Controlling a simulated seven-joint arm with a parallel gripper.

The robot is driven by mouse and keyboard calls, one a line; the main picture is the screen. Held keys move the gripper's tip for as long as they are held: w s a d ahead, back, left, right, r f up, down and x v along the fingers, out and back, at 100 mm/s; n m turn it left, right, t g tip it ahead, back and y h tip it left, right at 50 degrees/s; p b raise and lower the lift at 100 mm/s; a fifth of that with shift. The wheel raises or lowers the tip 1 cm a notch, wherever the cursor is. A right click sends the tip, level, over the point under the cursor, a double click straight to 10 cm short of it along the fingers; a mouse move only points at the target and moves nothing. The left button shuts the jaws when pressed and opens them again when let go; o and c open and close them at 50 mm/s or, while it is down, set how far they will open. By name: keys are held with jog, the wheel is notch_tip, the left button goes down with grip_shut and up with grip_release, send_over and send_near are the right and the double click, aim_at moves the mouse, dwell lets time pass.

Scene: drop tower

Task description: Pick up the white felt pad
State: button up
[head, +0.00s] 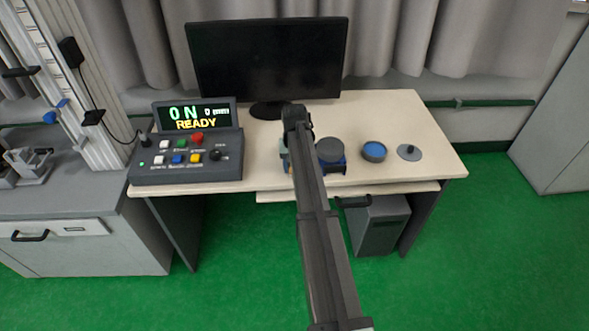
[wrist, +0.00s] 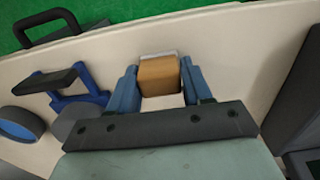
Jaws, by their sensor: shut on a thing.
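My gripper (wrist: 160,75) has its two blue fingers closed against opposite sides of a tan-brown block (wrist: 160,75). A thin white edge (wrist: 146,54), possibly the white felt pad, shows along the block's upper side in the wrist view. Whether it is fixed to the block or lies under it I cannot tell. A pale patch also shows between the block and my palm; it may be table. In the head view my arm hides the block and most of the gripper, over the desk's front middle.
A control box (head: 185,165) stands left, a monitor (head: 265,60) behind.

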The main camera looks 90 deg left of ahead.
jog(key=c, duration=0.4)
jog(key=shift+r, duration=5.05)
jog(key=o, duration=0.5)
jog(key=c, duration=0.4)
jog(key=w+a, duration=0.3)
jog(key=w, duration=1.2)
jog(key=w+a+f, duration=0.1)
jog(key=w+a, duration=0.3)
jog(key=w, duration=1)
jog(key=shift+w, duration=0.4)
